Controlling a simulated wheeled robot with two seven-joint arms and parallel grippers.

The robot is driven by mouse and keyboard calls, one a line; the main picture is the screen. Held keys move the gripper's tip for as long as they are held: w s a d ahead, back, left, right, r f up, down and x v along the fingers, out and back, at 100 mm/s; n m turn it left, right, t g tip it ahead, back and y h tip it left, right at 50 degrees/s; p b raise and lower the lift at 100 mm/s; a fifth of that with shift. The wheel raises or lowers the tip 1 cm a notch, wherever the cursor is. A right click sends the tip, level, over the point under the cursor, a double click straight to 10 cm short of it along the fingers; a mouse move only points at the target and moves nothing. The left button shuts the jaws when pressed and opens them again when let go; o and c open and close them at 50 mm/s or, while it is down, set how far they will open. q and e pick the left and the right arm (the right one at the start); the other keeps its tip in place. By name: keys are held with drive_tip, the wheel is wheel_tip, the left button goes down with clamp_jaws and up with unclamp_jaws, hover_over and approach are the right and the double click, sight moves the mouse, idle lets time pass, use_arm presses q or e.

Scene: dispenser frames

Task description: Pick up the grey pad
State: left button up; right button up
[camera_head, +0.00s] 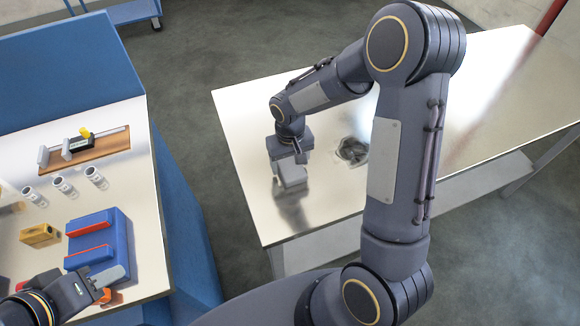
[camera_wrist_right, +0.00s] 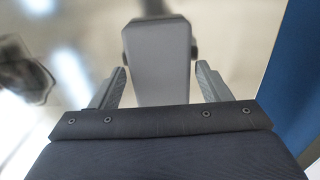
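The grey pad (camera_head: 291,177) is a small light-grey block at the bare metal table's left part, just below my right gripper (camera_head: 289,160). In the right wrist view the grey pad (camera_wrist_right: 158,62) lies straight ahead, beyond and between the fingertips, with dark parts at its sides. My right gripper (camera_wrist_right: 161,82) is open, with a clear gap between its fingers and the pad not gripped. My left gripper (camera_head: 108,284) is at the lower left, beside an orange piece (camera_head: 112,297); its finger gap cannot be made out.
A dark round object (camera_head: 352,151) lies right of the pad on the metal table (camera_head: 235,115). The left bench holds a blue box with red strips (camera_head: 98,237), a yellow block (camera_head: 39,235) and several clear cups (camera_head: 64,186). A floor gap separates the two tables.

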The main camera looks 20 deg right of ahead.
sight(291, 165)
drive_tip(key=c, duration=0.7)
drive_tip(key=shift+w+r, duration=0.1)
drive_tip(key=shift+r, duration=0.4)
wheel_tip(291, 165, up, 3)
drive_tip(key=shift+f, duration=0.2)
drive_tip(key=s+d+r+b, duration=0.2)
drive_tip(key=s+d+r, duration=0.7)
drive_tip(key=d, duration=0.1)
drive_tip(key=shift+s+r+b, duration=0.2)
drive_tip(key=shift+s+b, duration=0.15)
drive_tip(key=shift+s, duration=0.05)
drive_tip(key=shift+d, duration=0.1)
